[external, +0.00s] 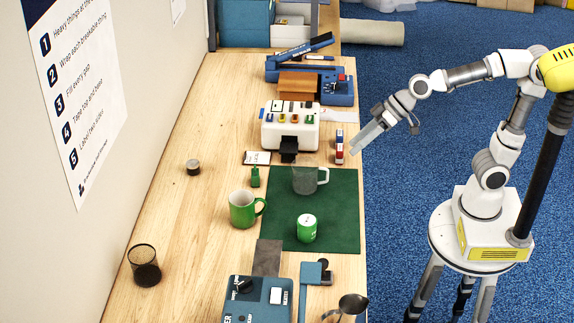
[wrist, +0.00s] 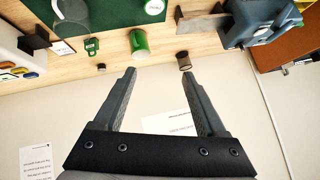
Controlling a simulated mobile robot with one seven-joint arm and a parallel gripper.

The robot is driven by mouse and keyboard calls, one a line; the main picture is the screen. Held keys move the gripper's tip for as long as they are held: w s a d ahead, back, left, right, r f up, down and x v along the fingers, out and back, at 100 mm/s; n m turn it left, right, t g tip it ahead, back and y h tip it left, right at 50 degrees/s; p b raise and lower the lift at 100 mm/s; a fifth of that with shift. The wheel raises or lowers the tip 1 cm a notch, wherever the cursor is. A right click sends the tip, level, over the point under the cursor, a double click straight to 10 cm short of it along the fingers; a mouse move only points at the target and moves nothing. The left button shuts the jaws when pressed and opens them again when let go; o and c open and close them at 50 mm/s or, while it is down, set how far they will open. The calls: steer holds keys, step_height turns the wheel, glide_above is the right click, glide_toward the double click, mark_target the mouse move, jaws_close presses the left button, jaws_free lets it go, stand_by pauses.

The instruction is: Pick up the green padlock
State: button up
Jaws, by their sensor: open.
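The green padlock (external: 255,177) stands on the wooden bench, just left of the dark green mat's far left corner and beside a white card. It also shows small near the upper left of the wrist view (wrist: 92,46). My gripper (external: 361,144) is above the bench's right edge in the external view, to the right of the padlock and well apart from it. In the wrist view my gripper (wrist: 158,74) has its two fingers spread wide with nothing between them.
A green mug (external: 242,208) stands close in front of the padlock. A clear mug (external: 305,180) and a green can (external: 306,228) stand on the mat (external: 343,214). A white label machine (external: 290,128) is behind. A small tin (external: 193,167) and mesh cup (external: 144,265) stand left.

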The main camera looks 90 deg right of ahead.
steer(key=w+d+f+m+t+h+b, duration=0.15)
steer(key=w+f, duration=0.25)
steer(key=w, duration=0.6)
steer(key=w+d+f+m+t+h, duration=0.1)
steer(key=w+d+f+m+h, duration=0.2)
steer(key=w, duration=0.7)
steer(key=w+d+f+m+h, duration=0.2)
steer(key=w+d+f+h, duration=0.25)
steer(key=f, duration=0.35)
steer(key=m+g+h+b, duration=0.1)
steer(key=m+g+h, duration=0.1)
steer(key=h, duration=0.2)
glide_toward(257, 172)
steer(key=shift+w+d+r, duration=0.2)
steer(key=shift+w+d, duration=0.1)
steer(key=shift+w, duration=0.2)
steer(key=shift+w+d+r, duration=0.15)
steer(key=shift+w+d, duration=0.2)
steer(key=shift+w, duration=0.15)
steer(key=shift+w+d+f+g, duration=0.15)
steer(key=shift+d+f+g, duration=0.1)
steer(key=shift+d+f, duration=0.2)
steer(key=x, duration=0.6)
steer(key=shift+w+d+b, duration=0.2)
steer(key=shift+b, duration=0.15)
steer(key=c, duration=1.1)
jaws_close()
steer(key=shift+s+a+f, duration=0.1)
steer(key=shift+a+f, duration=0.05)
steer(key=shift+f, duration=0.1)
